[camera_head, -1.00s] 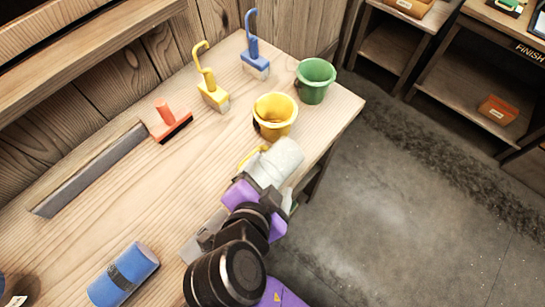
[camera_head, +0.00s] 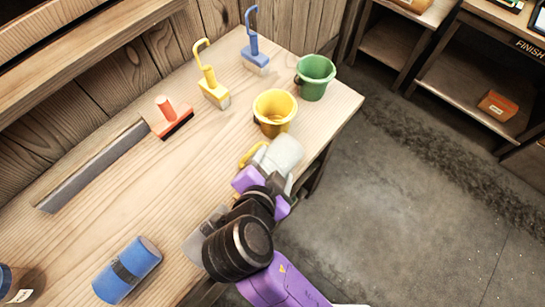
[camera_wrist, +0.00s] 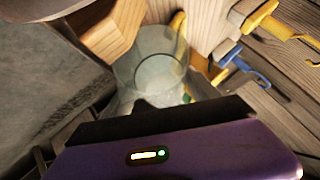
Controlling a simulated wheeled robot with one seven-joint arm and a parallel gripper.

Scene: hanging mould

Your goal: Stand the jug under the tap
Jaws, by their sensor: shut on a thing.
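A pale, see-through jug (camera_head: 283,152) is held in my gripper (camera_head: 267,172) at the bench's front right edge. A yellow curved piece (camera_head: 252,154) shows beside the jug; I cannot tell whether it is the jug's handle. In the wrist view the clear jug (camera_wrist: 155,72) lies just beyond the dark and purple jaw part (camera_wrist: 165,140). My gripper is shut on the jug, but its fingertips are partly hidden. I cannot tell whether the jug touches the bench. No tap can be made out in these views.
A yellow bucket (camera_head: 274,106) stands just behind the jug, with a green bucket (camera_head: 315,76) beyond. Yellow (camera_head: 211,80) and blue (camera_head: 254,48) hooked brushes, an orange-handled tool (camera_head: 170,117) and a blue cylinder (camera_head: 127,270) are on the bench (camera_head: 140,200). Open floor (camera_head: 400,200) lies right.

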